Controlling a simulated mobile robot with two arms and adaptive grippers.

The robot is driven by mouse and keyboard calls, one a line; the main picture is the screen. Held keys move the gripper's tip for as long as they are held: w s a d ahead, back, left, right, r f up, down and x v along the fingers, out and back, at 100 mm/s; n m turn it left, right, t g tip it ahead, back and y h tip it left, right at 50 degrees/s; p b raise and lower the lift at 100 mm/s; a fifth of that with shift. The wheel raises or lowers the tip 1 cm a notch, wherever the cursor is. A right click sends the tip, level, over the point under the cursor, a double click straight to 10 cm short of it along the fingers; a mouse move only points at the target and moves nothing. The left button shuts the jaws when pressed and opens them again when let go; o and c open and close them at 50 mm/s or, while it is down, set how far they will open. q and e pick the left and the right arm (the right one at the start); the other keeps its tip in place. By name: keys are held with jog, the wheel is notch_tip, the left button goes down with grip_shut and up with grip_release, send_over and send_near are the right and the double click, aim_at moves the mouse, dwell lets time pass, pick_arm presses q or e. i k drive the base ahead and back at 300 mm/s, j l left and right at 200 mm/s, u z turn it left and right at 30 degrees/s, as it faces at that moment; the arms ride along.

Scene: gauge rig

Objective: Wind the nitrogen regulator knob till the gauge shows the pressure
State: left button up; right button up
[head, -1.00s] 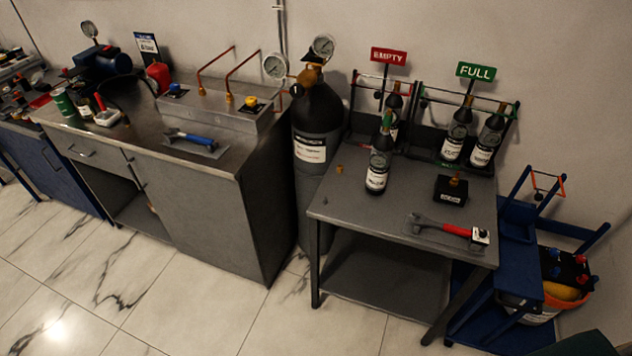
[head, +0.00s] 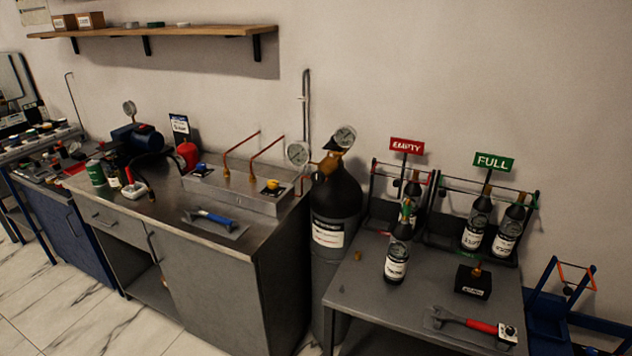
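A tall black gas cylinder (head: 335,208) with a white label stands between the grey bench and the grey table. A brass regulator (head: 330,165) sits on its top. It carries two round gauges, a left gauge (head: 297,153) and a right gauge (head: 345,137). A small dark knob (head: 319,177) shows at the front of the regulator. The gauge needles and numbers are too small to read. Neither of my grippers is in view.
The grey table (head: 350,290) holds small bottles, a black block (head: 473,282) and a red-handled wrench (head: 470,323). EMPTY (head: 407,147) and FULL (head: 493,162) signs mark bottle racks. The bench (head: 150,216) carries copper pipes and a blue-handled tool (head: 212,219). Floor is clear in front.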

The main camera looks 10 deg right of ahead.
aim_at(318, 176)
jog(key=i+j+z, duration=0.2)
jog(key=i+j, duration=0.3)
jog(key=i+j+z, duration=0.15)
jog(key=i+j, duration=0.3)
jog(key=j, duration=0.1)
